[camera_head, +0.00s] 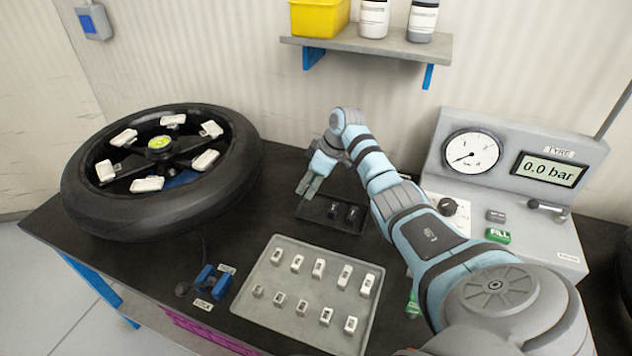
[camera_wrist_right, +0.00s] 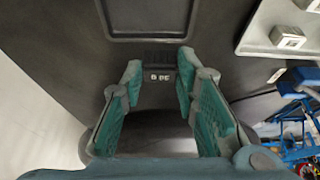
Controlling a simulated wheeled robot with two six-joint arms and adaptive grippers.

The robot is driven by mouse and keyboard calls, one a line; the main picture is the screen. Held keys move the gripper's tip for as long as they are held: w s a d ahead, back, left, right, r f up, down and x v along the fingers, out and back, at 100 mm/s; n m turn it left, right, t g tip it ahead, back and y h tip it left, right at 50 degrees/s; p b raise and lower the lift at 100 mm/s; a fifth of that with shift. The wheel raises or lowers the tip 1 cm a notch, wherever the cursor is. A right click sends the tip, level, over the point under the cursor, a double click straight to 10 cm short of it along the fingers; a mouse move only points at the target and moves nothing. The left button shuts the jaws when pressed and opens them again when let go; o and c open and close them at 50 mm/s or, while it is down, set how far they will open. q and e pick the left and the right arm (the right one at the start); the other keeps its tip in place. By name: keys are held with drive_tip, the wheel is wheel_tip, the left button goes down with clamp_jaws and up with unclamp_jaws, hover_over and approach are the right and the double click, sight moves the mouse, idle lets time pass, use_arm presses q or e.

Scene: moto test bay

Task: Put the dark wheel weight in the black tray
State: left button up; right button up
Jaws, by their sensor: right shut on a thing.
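My right gripper (camera_head: 308,187) points down by the left end of the black tray (camera_head: 313,211) in the head view. The tray is low and rectangular, and two small dark pieces (camera_head: 343,212) lie in it. In the right wrist view, the right gripper's teal fingers (camera_wrist_right: 160,82) are shut on a small dark wheel weight (camera_wrist_right: 160,57) with a pale marking at its lower edge. The black tray's rim (camera_wrist_right: 155,37) shows just beyond the fingertips. The held weight is hard to make out in the head view. My left gripper is in neither view.
A grey tray (camera_head: 255,301) with several pale weights stands in front. The gauge unit (camera_head: 535,208) is at right. A shelf (camera_head: 375,44) hangs behind.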

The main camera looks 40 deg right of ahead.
drive_tip(key=d+f+b, duration=0.1)
drive_tip(key=b, duration=0.1)
drive_tip(key=d+f+b, duration=0.1)
drive_tip(key=f+b, duration=0.1)
drive_tip(key=b, duration=0.1)
drive_tip(key=shift+s+f, duration=0.2)
drive_tip(key=shift+f, duration=0.4)
drive_tip(key=shift+f+b, duration=0.5)
drive_tip(key=shift+f, duration=0.5)
drive_tip(key=o, duration=1)
